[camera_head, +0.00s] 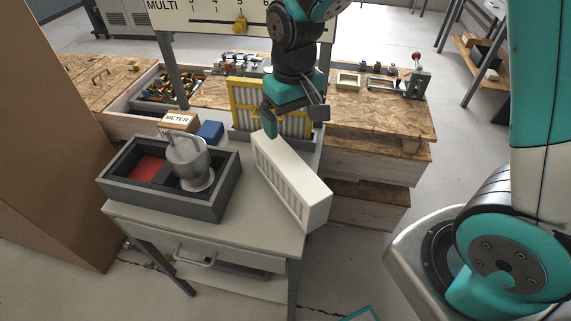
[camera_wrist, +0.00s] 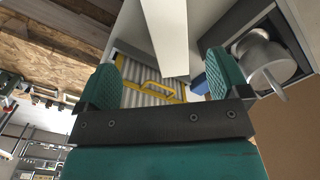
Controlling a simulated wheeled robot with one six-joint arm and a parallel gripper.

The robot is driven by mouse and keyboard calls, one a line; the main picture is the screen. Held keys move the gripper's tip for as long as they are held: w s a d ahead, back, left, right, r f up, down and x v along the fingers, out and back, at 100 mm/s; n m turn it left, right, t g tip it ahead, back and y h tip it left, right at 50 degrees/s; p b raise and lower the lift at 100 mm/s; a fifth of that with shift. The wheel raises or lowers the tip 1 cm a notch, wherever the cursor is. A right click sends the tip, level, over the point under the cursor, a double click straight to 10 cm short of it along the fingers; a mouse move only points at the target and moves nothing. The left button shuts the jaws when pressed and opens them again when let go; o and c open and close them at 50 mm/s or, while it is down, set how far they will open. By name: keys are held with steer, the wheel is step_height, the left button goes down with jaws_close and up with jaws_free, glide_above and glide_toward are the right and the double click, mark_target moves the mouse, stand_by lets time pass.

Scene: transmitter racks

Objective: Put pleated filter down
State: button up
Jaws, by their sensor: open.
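The pleated filter (camera_head: 243,97), with white pleats in a yellow frame, stands upright in a low grey holder (camera_head: 320,146) at the back of the small table. In the wrist view its pleats (camera_wrist: 133,93) and yellow handle (camera_wrist: 158,87) show beyond my fingers. My gripper (camera_head: 294,118) is open in front of the filter's right part and hides some of it. In the wrist view my gripper (camera_wrist: 165,78) has its fingers spread wide with nothing held between them. I cannot tell whether a finger touches the frame.
A long white slotted box (camera_head: 290,182) lies close in front of the filter. It also juts into the wrist view (camera_wrist: 165,30). A grey bin (camera_head: 172,203) holds a metal vessel (camera_head: 188,160). A blue block (camera_head: 210,132) and a meter box (camera_head: 177,121) stand behind it.

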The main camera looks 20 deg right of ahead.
mark_target(288, 160)
steer(key=f, duration=0.8)
steer(key=shift+a+f+p, duration=0.35)
steer(key=shift+f, duration=0.05)
steer(key=shift+a+f+p, duration=0.1)
steer(key=shift+f+p, duration=0.55)
steer(key=shift+f, duration=2.4)
steer(key=shift+c, duration=0.2)
steer(key=c, duration=1.2)
steer(key=shift+o, duration=0.2)
steer(key=shift+w+r, duration=0.1)
steer(key=shift+r, duration=0.1)
